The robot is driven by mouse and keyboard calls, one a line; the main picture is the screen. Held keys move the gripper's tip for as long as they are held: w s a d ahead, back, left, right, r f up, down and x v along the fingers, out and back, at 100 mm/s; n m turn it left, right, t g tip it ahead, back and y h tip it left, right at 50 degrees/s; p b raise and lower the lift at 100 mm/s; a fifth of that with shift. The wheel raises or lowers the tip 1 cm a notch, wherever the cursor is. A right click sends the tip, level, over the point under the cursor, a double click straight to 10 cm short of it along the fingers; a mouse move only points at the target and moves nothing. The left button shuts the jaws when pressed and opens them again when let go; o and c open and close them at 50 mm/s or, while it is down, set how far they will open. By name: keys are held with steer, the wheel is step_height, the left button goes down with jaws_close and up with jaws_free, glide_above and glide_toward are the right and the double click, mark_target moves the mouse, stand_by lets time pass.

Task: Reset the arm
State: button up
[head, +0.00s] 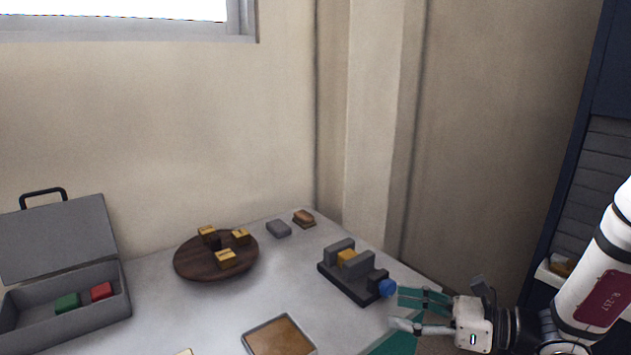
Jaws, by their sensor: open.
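My gripper (408,312) shows at the lower right in the head view, at the right end of the table. Its teal-and-white fingers point left and are apart, with nothing seen between them. My white arm comes in from the right edge. Just left of the fingertips is a dark vise-like device (343,281) with a blue knob (387,288) and a yellow block (346,256) between its grey jaws. The gripper is close to the knob; I cannot tell whether they touch.
A grey table (215,309) holds an open grey case (127,299) with green (67,303) and red (102,291) blocks. A round wooden board (196,267) carries several yellow-topped blocks. A brown-filled tray (257,346) lies at the front. Two small blocks sit at the back near the wall.

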steer(key=s+a+r+n+g+h+p, duration=0.25)
steer(key=s+r+n+g, duration=0.2)
steer(key=s+n, duration=0.4)
steer(key=s+a+r+n+g+h+p, duration=0.1)
steer(key=s+a+r+n+g+h, duration=0.3)
steer(key=s+r+n, duration=0.4)
steer(key=s+d+r+n+t+h+p, duration=0.4)
steer(key=s+d+r+n+t+h, duration=0.1)
steer(key=s+d+r+n+h, duration=0.2)
steer(key=shift+s+d+r+n+h, duration=0.45)
steer(key=shift+s+d+n, duration=0.35)
steer(key=shift+s, duration=0.3)
